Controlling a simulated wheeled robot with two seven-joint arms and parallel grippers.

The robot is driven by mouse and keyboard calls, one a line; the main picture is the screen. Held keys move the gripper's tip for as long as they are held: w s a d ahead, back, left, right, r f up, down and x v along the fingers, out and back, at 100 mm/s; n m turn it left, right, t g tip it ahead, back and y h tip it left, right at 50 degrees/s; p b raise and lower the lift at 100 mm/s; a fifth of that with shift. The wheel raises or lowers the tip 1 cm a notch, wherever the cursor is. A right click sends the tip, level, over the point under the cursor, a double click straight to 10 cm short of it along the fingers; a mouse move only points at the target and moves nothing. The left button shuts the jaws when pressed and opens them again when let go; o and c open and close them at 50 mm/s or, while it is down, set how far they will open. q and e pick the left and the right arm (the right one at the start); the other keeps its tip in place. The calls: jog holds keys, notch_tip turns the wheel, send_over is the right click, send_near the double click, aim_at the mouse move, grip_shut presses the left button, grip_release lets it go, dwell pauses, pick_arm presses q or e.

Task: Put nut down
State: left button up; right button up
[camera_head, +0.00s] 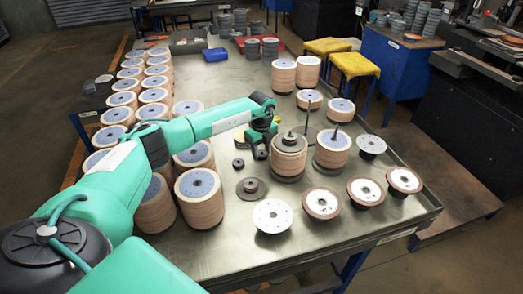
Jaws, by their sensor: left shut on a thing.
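My left gripper (260,152) points down over the metal table, just left of a tall stack of flap discs (288,160). It is shut on the nut, which is too small and dark to make out between the fingers. A spindle rod rises from that stack, with a dark round piece on top. A second stack (331,152) with a short rod stands to its right. A small dark round part (238,163) and a dark flange with a raised hub (250,187) lie on the table left of the stack. My right gripper is not in view.
Several loose discs lie along the front right, including a white-faced disc (273,215) and a brown-rimmed one (321,203). Rows of disc stacks (198,190) fill the left side. More stacks (283,74) stand behind. Bare table (215,250) shows at the front.

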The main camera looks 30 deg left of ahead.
pick_arm(q)
jog(key=o, duration=0.9)
jog(key=shift+f, duration=0.15)
